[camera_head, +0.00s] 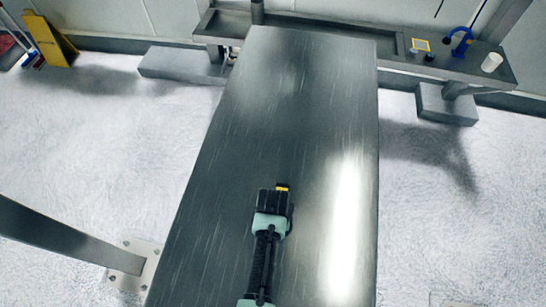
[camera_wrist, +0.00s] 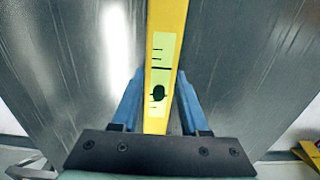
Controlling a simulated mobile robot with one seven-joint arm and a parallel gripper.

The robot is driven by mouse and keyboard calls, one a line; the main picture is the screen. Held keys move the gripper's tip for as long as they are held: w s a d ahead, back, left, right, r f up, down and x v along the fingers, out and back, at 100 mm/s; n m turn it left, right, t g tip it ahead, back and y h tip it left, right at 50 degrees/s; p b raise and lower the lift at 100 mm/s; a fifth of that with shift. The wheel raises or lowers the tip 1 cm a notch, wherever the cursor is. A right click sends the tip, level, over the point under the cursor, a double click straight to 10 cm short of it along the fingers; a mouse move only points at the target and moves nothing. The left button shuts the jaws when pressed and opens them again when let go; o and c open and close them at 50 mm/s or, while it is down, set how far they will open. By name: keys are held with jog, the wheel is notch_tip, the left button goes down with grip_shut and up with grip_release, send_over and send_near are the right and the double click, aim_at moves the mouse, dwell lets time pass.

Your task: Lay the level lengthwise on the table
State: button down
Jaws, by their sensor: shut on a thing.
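The level (camera_wrist: 166,35) is a yellow bar with a pale green window and black marks. In the wrist view it runs from the top edge down between my two blue fingers. My gripper (camera_wrist: 160,78) is shut on the level. In the head view only a small yellow piece of the level (camera_head: 282,188) shows past my gripper (camera_head: 280,191); the rest is hidden by the arm. The table (camera_head: 290,100) is a long grey metal top, running away from me, with my gripper over its nearer middle part. I cannot tell whether the level touches the table.
The table top is clear beyond my gripper. A metal bench (camera_head: 395,64) behind the table bears a blue curved thing (camera_head: 461,42), a white cup (camera_head: 492,62) and a yellow-edged square (camera_head: 421,45). A yellow floor sign (camera_head: 56,45) stands at far left.

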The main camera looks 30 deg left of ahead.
jog(key=shift+r, duration=0.1)
jog(key=shift+f, duration=0.2)
jog(key=shift+c, duration=2.1)
grip_release()
